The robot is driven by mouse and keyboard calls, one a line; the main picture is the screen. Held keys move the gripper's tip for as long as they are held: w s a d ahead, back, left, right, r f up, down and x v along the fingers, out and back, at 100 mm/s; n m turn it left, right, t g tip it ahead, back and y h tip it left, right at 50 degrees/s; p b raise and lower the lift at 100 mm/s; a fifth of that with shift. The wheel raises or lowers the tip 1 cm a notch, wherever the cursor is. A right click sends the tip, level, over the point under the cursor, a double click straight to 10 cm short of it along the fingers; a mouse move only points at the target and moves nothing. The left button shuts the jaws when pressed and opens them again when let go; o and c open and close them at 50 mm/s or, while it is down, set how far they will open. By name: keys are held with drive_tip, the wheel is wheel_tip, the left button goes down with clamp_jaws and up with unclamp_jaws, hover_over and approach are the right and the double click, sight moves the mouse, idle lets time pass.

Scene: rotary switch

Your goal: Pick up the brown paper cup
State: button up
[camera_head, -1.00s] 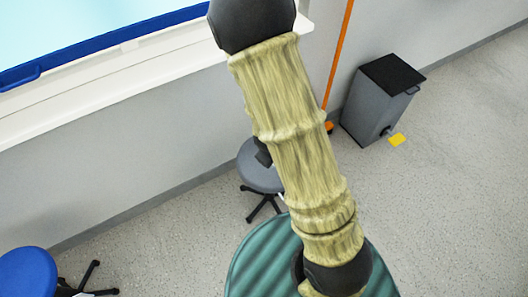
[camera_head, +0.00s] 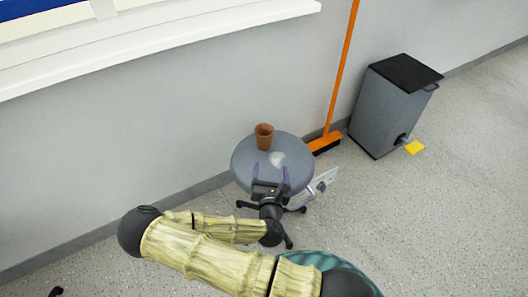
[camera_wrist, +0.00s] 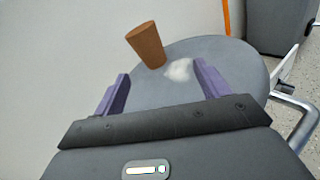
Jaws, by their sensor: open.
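The brown paper cup (camera_head: 264,136) stands upright near the back left edge of a round grey stool seat (camera_head: 247,162). The wrist view also shows the cup (camera_wrist: 147,46), ahead of my gripper and left of centre between the fingers' lines. My gripper (camera_head: 270,173) is over the front part of the seat, its two purple fingers apart with nothing between them. In the wrist view, the open gripper (camera_wrist: 161,88) points toward the cup and does not touch it. The cup's base is in view on the seat.
A whitish patch (camera_wrist: 179,70) lies on the seat, right of the cup. A metal-framed object (camera_head: 322,182) is at the seat's right. An orange broom (camera_head: 341,75) leans on the wall behind.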

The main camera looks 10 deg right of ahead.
sight(265, 143)
drive_tip(key=shift+a+f+n+t+y, duration=0.25)
drive_tip(key=shift+a+n+t+y, duration=0.35)
drive_tip(key=shift+n, duration=0.6)
drive_tip(key=shift+a, duration=0.1)
drive_tip(key=shift+w, duration=0.1)
drive_tip(key=w+b, duration=0.1)
drive_tip(key=w, duration=0.2)
drive_tip(key=w+d+b, duration=0.1)
drive_tip(key=w, duration=0.3)
drive_tip(key=w+d+b, duration=0.1)
drive_tip(key=w, duration=0.3)
drive_tip(key=shift+w+f+b, duration=0.1)
drive_tip(key=shift+w+b, duration=0.05)
drive_tip(key=shift+b, duration=0.2)
drive_tip(key=shift+w, duration=0.3)
drive_tip(key=shift+d, duration=0.1)
